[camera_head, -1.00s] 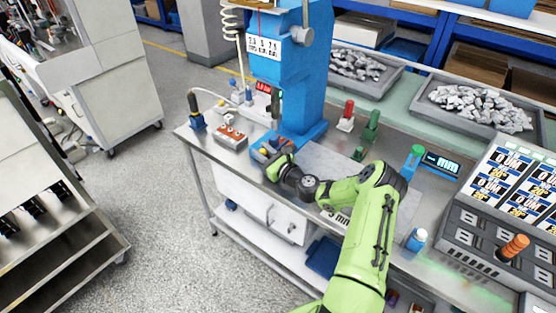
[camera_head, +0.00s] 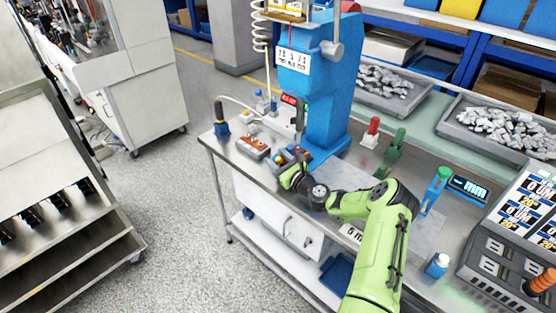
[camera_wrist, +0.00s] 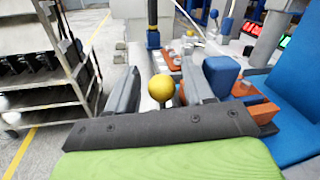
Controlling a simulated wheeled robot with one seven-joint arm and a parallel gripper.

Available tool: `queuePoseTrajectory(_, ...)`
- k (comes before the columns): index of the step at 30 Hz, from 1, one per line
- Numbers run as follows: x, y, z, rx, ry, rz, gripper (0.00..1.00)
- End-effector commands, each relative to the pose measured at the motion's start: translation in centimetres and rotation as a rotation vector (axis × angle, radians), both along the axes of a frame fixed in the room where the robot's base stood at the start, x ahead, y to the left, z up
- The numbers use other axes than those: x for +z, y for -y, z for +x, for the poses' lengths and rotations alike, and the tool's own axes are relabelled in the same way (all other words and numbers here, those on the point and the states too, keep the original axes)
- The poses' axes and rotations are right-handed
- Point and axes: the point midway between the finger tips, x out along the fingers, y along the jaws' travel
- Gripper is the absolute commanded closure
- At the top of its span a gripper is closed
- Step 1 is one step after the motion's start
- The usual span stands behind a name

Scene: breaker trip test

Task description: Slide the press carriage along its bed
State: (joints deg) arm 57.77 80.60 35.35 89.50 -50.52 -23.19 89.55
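The press is a blue column (camera_head: 330,110) on the bench, with a digital readout at its side. At its foot is a low blue and orange unit with a yellow ball knob (camera_head: 279,160), which I take to be the carriage on its bed. My gripper (camera_head: 292,176) is low beside it. In the wrist view, my gripper (camera_wrist: 162,92) is open, its two grey fingers on either side of the yellow knob (camera_wrist: 162,87), with gaps visible. A blue block (camera_wrist: 221,74) stands right of the right finger. My gripper hides part of the bed.
An orange-topped box (camera_head: 254,147) and a dark upright handle with a blue base (camera_head: 221,125) stand left of the press. Red (camera_head: 371,132) and green (camera_head: 392,150) fixtures stand to the right. Grey trays of metal pieces (camera_head: 503,125) lie behind. A blue bottle (camera_head: 437,264) stands near the front.

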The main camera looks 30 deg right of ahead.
Motion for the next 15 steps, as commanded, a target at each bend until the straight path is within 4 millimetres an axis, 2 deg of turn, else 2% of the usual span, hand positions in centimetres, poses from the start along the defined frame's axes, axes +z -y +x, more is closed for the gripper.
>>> queuePoseTrajectory(5, -0.1, 0.1, -0.2, -0.001, -0.003, 0.0, 0.48)
queuePoseTrajectory(8, -0.2, 0.4, -1.5, -0.002, -0.005, 0.0, 0.48)
queuePoseTrajectory(15, -0.1, 1.3, -8.0, -0.004, -0.005, 0.005, 0.48)
